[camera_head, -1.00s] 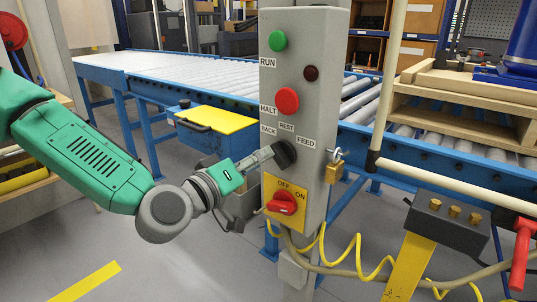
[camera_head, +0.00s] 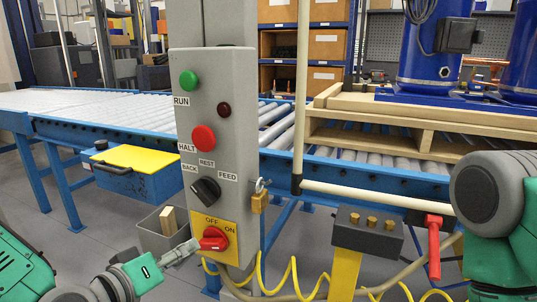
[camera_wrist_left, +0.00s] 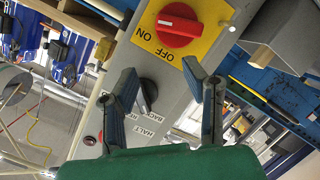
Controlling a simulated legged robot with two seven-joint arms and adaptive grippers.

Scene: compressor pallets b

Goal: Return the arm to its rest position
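My left arm comes in at the lower left of the head view. Its gripper (camera_head: 188,250) is at the lower left edge of the grey control box (camera_head: 232,110), beside the red OFF/ON switch (camera_head: 213,239). In the left wrist view the two fingers (camera_wrist_left: 160,68) are spread with nothing between them. The switch (camera_wrist_left: 178,25) and the black BACK/REST/FEED selector (camera_wrist_left: 148,92) show beyond them. In the head view the selector (camera_head: 206,191) is uncovered. My right arm shows at the right edge; its gripper is out of view.
A blue roller conveyor (camera_head: 120,115) runs behind the post. A yellow coiled cable (camera_head: 280,285) hangs below. A pale rail (camera_head: 365,196) and red handle (camera_head: 434,245) are at the right.

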